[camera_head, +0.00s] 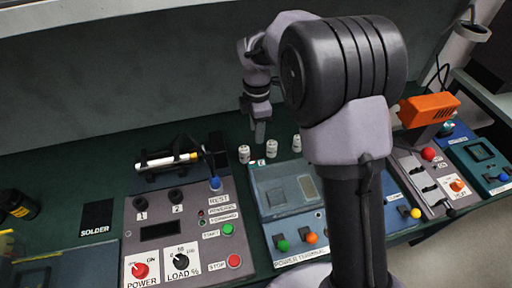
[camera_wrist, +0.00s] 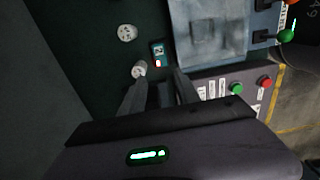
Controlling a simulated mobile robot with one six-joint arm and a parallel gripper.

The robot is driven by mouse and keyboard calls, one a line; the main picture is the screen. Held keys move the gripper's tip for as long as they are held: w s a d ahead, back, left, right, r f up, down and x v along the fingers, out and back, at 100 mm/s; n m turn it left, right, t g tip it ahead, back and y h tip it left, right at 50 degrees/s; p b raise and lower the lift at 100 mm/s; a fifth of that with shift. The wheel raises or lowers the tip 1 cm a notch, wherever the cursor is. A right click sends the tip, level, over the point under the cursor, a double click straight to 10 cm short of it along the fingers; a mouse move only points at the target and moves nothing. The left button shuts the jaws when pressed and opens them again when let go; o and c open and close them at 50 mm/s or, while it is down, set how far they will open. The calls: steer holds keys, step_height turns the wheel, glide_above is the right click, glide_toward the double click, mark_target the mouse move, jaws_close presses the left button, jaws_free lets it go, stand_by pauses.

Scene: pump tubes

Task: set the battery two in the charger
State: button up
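Three small white upright cylinders, which look like batteries, stand in a row on the green bench in the head view: left (camera_head: 244,153), middle (camera_head: 271,148) and right (camera_head: 296,143). Their markings are too small to read, so I cannot tell which is battery two. My gripper (camera_head: 260,134) hangs pointing down behind the left and middle ones. In the wrist view my gripper (camera_wrist: 158,88) is open with nothing between its fingers. One white cylinder (camera_wrist: 139,70) shows by the left fingertip; another (camera_wrist: 127,33) stands farther up. No charger is clearly labelled.
A small dark block with a red spot (camera_wrist: 158,55) lies by the blue-grey panel (camera_wrist: 208,30). A control panel (camera_head: 160,212) with knobs and buttons stands at left, with a white-and-yellow tool (camera_head: 168,159) behind it. An orange device (camera_head: 428,109) is at right.

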mark_target(257, 164)
step_height(257, 164, down, 17)
steer(key=b, duration=0.7)
steer(key=shift+r, duration=0.35)
steer(key=shift+c, duration=0.5)
jaws_close()
